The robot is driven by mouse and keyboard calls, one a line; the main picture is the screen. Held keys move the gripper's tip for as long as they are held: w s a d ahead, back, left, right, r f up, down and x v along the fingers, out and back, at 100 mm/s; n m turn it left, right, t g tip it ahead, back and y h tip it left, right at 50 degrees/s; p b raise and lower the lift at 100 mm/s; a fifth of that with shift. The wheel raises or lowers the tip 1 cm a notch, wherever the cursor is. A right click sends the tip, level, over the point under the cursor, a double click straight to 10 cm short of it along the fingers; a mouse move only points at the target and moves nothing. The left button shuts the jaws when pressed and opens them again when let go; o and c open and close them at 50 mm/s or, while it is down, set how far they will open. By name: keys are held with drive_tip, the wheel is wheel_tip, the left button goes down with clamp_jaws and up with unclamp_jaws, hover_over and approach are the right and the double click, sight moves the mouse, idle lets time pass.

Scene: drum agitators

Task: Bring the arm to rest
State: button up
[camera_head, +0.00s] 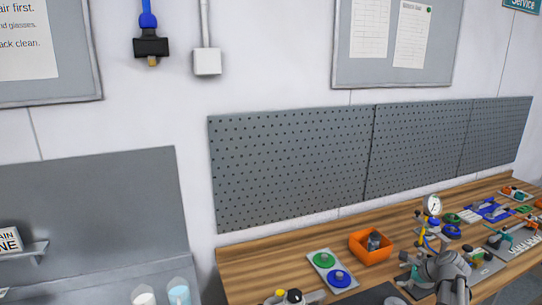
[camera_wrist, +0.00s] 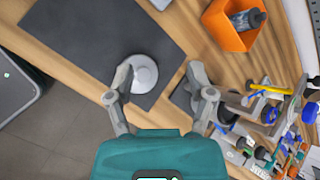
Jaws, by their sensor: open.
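My gripper (camera_wrist: 162,84) is in the wrist view with its two grey fingers spread wide and nothing held between them. It hangs over the wooden bench (camera_wrist: 190,30). A pale grey round piece (camera_wrist: 146,72) lies on a dark mat (camera_wrist: 95,40), close by the left fingertip. I cannot tell whether they touch. A grey jointed shape (camera_head: 447,274) stands at the lower right of the head view, and I cannot tell clearly whether it is my arm.
An orange bin (camera_head: 369,247) holds a dark object; it also shows in the wrist view (camera_wrist: 232,30). A plate with green and blue discs (camera_head: 331,270) lies left of it. A pressure gauge (camera_head: 432,205) and several tools crowd the right. Pegboards (camera_head: 290,165) line the wall.

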drive_tip(key=s+a+f+n+g+h, duration=0.1)
drive_tip(key=s+a+f+n+g, duration=0.15)
drive_tip(key=a+n, duration=0.65)
drive_tip(key=s+a+f+n+g+h, duration=0.1)
drive_tip(key=s+a+n+g+h, duration=0.15)
drive_tip(key=a+n, duration=0.65)
drive_tip(key=s+a+f+n+g, duration=0.2)
drive_tip(key=s+a+n, duration=0.15)
drive_tip(key=a, duration=1.05)
drive_tip(key=shift+n+g, duration=0.4)
drive_tip(key=shift+n, duration=0.15)
drive_tip(key=f+b, duration=0.3)
drive_tip(key=s+f+b, duration=0.1)
drive_tip(key=f+b, duration=0.5)
drive_tip(key=shift+s+d, duration=0.1)
drive_tip(key=shift+s, duration=0.3)
drive_tip(key=shift+s+f+b, duration=0.15)
drive_tip(key=shift+f+b, duration=0.25)
drive_tip(key=shift+b, duration=0.1)
